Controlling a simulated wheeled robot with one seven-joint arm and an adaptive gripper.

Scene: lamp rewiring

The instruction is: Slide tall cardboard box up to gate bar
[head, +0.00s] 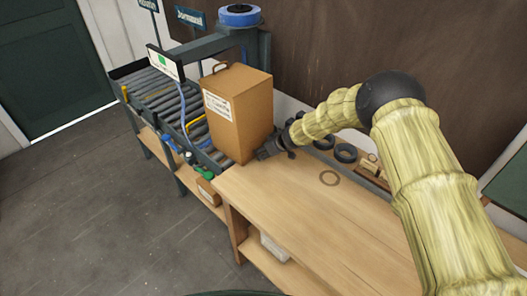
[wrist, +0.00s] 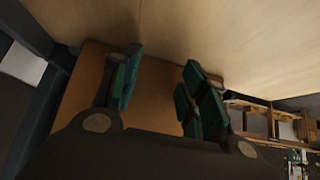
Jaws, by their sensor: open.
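The tall cardboard box (head: 243,115) stands upright, with a white label and a dark handle on top. It is at the near end of the roller conveyor, where the wooden bench begins. A dark grey bar (head: 205,46) spans above the conveyor behind the box; I cannot tell for sure that it is the gate bar. My gripper (head: 273,148) is low at the box's right side. In the wrist view my gripper (wrist: 162,62) is open, its green-padded fingers apart, with the brown box face (wrist: 155,88) close ahead. Whether the fingertips touch it is unclear.
The roller conveyor (head: 160,88) runs back left, with a green-marked sign (head: 165,64) above it. Black rings (head: 345,153) and small parts lie along the bench's back edge.

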